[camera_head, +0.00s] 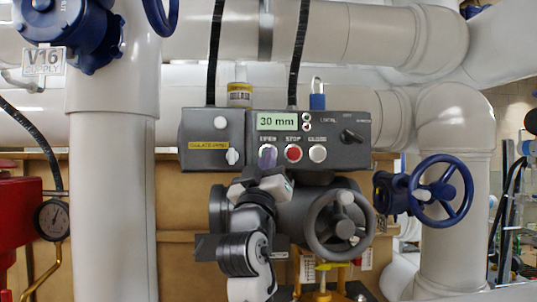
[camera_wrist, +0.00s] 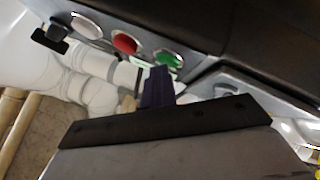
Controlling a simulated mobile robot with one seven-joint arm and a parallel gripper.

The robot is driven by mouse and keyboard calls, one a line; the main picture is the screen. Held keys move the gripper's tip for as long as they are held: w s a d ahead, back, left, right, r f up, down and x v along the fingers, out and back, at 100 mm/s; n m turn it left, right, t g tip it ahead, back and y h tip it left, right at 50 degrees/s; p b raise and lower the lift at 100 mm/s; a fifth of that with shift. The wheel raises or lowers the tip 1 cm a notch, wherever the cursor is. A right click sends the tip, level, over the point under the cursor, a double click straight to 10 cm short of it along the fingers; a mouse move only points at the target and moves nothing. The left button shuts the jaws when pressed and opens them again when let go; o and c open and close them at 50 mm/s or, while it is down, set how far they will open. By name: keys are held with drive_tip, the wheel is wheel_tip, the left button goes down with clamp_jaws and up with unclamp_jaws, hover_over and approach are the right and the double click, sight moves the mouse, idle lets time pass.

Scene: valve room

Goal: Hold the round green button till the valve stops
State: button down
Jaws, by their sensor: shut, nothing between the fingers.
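The round green button (camera_wrist: 168,58) shows in the wrist view, at the end of a row with a red and a white button. In the head view the grey control box (camera_head: 345,152) carries the labels OPEN, STOP and CLOSE. My gripper (camera_head: 267,156) is in front of the spot under OPEN and hides the green button there. In the wrist view my gripper (camera_wrist: 162,72) is shut and empty, its purple fingertips at the green button's lower edge. I cannot tell whether they press it. The box's display (camera_head: 277,122) reads 30 mm. The grey valve handwheel (camera_head: 341,226) is below the box.
The red STOP button (camera_head: 293,153) and white CLOSE button (camera_head: 318,153) are close on the right. A black selector knob (camera_head: 352,136) is farther right. A blue handwheel (camera_head: 440,191) projects at the right. A thick pipe (camera_head: 112,190) stands left.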

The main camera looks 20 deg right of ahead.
drive_tip(key=shift+s, duration=0.1)
drive_tip(key=shift+s+a, duration=0.25)
drive_tip(key=shift+s, duration=0.45)
drive_tip(key=shift+s, duration=0.1)
drive_tip(key=s, duration=0.2)
drive_tip(key=s+a+b, duration=0.1)
drive_tip(key=s, duration=0.1)
drive_tip(key=shift+s+a, duration=0.2)
drive_tip(key=shift+s, duration=0.15)
